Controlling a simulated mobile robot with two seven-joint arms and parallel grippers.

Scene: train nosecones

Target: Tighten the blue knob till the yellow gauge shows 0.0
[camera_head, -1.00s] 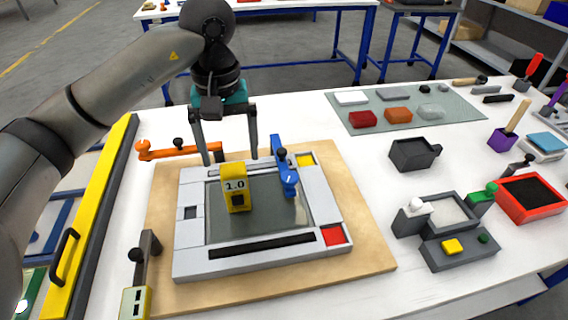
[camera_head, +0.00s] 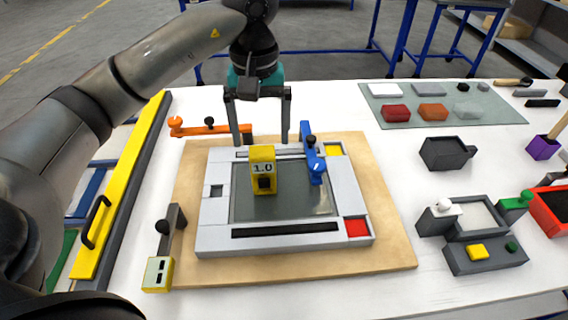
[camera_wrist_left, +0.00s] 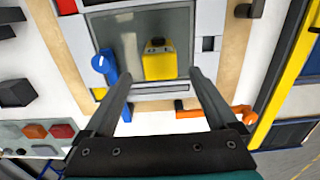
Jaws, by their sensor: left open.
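A yellow gauge (camera_head: 262,181) reads 1.0 and stands on the dark plate in the light grey frame (camera_head: 217,234). A blue clamp (camera_head: 308,135) lies over the frame's far edge, right of the gauge, with the blue knob (camera_head: 317,166) at its near end. In the left wrist view, the gauge (camera_wrist_left: 160,66) and the blue knob (camera_wrist_left: 99,63) both show. My left gripper (camera_head: 261,143) is open and empty, fingers pointing down, above the frame's far side behind the gauge. It does not touch the knob. My right gripper is out of view.
An orange clamp (camera_head: 208,130) lies at the frame's far left and a grey clamp (camera_head: 176,222) at its left. A yellow bar with a black handle (camera_head: 97,222) runs along the left. A dark box (camera_head: 445,153) and a grey fixture (camera_head: 480,256) stand on the right.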

